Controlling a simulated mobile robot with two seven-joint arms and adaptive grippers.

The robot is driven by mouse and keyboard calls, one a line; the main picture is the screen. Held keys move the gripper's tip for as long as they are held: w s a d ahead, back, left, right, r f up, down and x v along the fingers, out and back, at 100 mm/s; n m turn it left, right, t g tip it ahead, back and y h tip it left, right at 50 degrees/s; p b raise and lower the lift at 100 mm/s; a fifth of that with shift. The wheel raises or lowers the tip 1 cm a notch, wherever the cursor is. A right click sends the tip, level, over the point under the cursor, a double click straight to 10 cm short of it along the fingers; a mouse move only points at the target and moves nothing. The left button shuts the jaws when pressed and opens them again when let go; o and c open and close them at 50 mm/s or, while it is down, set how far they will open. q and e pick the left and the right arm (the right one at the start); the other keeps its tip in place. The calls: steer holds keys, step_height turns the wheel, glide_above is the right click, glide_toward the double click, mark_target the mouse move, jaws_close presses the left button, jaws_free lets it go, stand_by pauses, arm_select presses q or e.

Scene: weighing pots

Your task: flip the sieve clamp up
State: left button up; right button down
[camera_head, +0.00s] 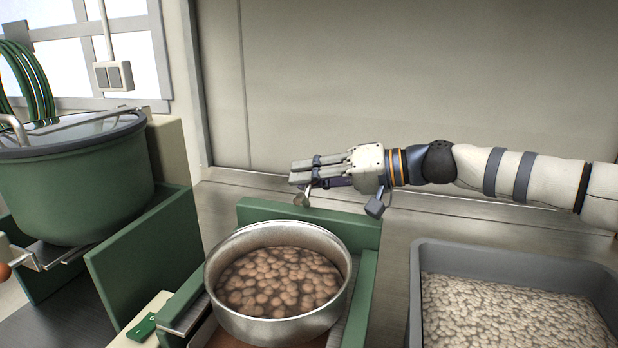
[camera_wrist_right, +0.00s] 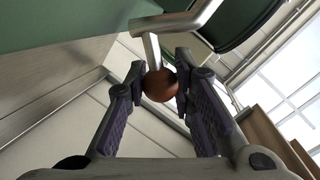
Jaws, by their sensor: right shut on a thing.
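A round metal sieve (camera_head: 283,325) full of brown round pieces sits in a green frame (camera_head: 366,238) at the front centre. The clamp is a bent metal lever (camera_wrist_right: 180,22) with a brown ball knob (camera_wrist_right: 160,84) at its end. In the head view, a bit of the clamp (camera_head: 302,198) shows just behind the sieve, below my fingers. My right gripper (camera_head: 303,176) reaches in from the right, behind the sieve. In the wrist view, the fingertips of my right gripper (camera_wrist_right: 161,78) are closed around the knob. My left gripper is not in view.
A large green lidded pot (camera_head: 75,190) stands at the left, with an orange knob (camera_head: 4,271) at the picture's left edge. A grey tray (camera_head: 510,256) of pale round pieces lies at the right. A wall (camera_head: 400,80) rises behind the metal counter.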

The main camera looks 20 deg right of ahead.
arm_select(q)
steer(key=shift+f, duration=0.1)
arm_select(e)
steer(key=shift+f, duration=0.1)
steer(key=m, duration=0.1)
steer(key=w+f+m+b, duration=0.1)
steer(key=shift+d+m+y, duration=0.3)
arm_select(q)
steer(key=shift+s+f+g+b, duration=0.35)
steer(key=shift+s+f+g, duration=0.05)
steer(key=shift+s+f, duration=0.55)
arm_select(e)
steer(key=shift+w+d+f+m+g, duration=0.15)
steer(key=shift+w+f+m+g, duration=0.1)
steer(key=shift+m+g, duration=0.45)
steer(key=shift+m, duration=0.3)
steer(key=c, duration=1.3)
jaws_free()
steer(key=shift+c, duration=0.2)
